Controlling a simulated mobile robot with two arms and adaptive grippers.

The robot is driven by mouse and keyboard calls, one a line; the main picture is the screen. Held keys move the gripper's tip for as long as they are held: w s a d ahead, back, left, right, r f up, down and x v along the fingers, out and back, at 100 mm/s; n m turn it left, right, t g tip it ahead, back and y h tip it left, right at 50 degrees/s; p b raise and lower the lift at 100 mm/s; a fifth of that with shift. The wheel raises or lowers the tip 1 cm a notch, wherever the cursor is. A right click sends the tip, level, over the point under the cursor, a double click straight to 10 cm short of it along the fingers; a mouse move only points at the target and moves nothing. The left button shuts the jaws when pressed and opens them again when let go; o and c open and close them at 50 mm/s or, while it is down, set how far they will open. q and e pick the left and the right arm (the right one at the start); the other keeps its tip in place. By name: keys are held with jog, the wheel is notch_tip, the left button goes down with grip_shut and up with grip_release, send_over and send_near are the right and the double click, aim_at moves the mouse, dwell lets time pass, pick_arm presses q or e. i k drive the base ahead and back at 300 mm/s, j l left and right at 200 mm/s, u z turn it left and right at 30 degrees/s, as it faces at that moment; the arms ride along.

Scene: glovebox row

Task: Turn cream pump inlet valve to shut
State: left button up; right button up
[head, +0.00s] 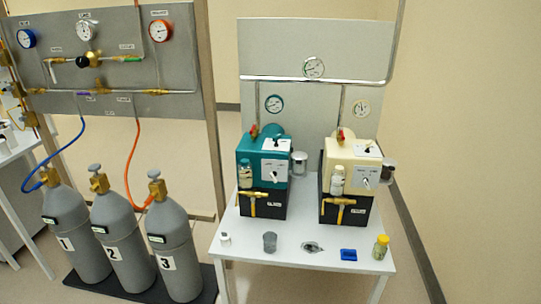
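The cream pump (352,168) stands on a black base at the right of the white table. A small red-handled valve (340,135) sits on its top, at the foot of a pipe coming down the back panel. A brass valve with a crosswise handle (340,202) is on its front. No readable label shows which one is the inlet valve, and the red handle's exact angle is too small to tell. Neither of my grippers is in view.
A teal pump (263,160) with similar valves stands to the left. Grey cylinders (120,240) with hoses stand left. Open floor lies between cylinders and table.

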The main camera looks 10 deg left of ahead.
aim_at(342, 134)
jog(key=i+l, duration=0.2)
jog(key=i, duration=0.25)
jog(key=i+l, duration=0.15)
jog(key=i, duration=0.3)
jog(key=i+l, duration=0.2)
jog(key=i, duration=0.2)
jog(key=i+l, duration=0.15)
jog(key=i, duration=0.3)
